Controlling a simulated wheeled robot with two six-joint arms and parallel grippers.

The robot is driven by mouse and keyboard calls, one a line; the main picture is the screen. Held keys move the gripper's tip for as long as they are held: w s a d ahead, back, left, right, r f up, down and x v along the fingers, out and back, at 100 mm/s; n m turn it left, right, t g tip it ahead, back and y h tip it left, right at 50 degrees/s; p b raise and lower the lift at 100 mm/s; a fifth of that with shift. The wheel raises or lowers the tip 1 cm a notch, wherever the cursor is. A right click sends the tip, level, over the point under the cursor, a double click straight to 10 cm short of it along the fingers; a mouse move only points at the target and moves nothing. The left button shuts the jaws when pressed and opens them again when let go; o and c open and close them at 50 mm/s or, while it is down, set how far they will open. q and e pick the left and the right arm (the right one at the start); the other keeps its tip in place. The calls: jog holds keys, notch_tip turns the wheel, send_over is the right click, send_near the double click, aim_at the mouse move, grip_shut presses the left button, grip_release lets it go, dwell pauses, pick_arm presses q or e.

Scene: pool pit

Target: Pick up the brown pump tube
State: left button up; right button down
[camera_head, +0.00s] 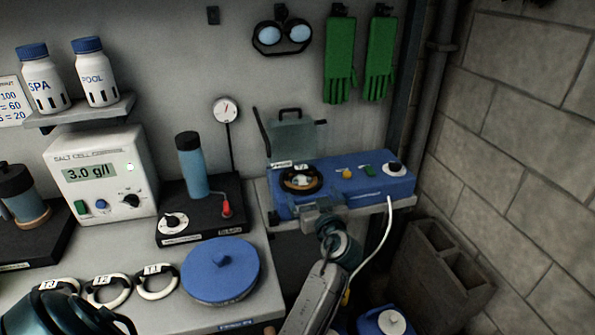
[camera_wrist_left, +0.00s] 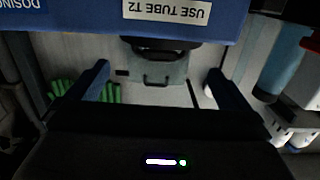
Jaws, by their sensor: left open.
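The blue dosing pump (camera_head: 345,192) stands on a shelf at the right of the bench. A dark ring with a brownish inner band, which looks like the brown pump tube (camera_head: 301,188), sits in the pump's round head at its left, by a small T2 tag. My left gripper (camera_head: 318,209) is at the pump's front edge, just below the ring. In the left wrist view my gripper (camera_wrist_left: 158,70) has its fingers wide apart with nothing between them. The pump's blue front (camera_wrist_left: 90,16), labelled USE TUBE T2, fills the top there. My right gripper is out of view.
The pump's clear lid (camera_head: 292,133) stands raised behind the ring. Several pale tagged loops (camera_head: 158,283) lie on the bench near a blue round lid (camera_head: 220,270). A white hose (camera_head: 385,235) hangs from the pump's right. A concrete block (camera_head: 440,265) stands below.

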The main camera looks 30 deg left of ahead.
aim_at(302, 176)
pick_arm(q)
jog(key=x, duration=0.2)
jog(key=p+x, duration=0.1)
jog(key=x, duration=0.1)
jog(key=shift+r+p, duration=0.25)
jog(key=shift+p, duration=0.05)
jog(key=shift+w+a, duration=0.2)
jog(key=shift+a, duration=0.05)
jog(key=p+x, duration=0.3)
jog(key=x, duration=0.1)
jog(key=shift+a+r, duration=0.1)
jog(key=shift+r, duration=0.05)
jog(key=shift+w+a+f, duration=0.25)
jog(key=shift+w+a, duration=0.1)
jog(key=shift+a, duration=0.05)
jog(key=shift+d, duration=0.1)
jog(key=c, duration=0.8)
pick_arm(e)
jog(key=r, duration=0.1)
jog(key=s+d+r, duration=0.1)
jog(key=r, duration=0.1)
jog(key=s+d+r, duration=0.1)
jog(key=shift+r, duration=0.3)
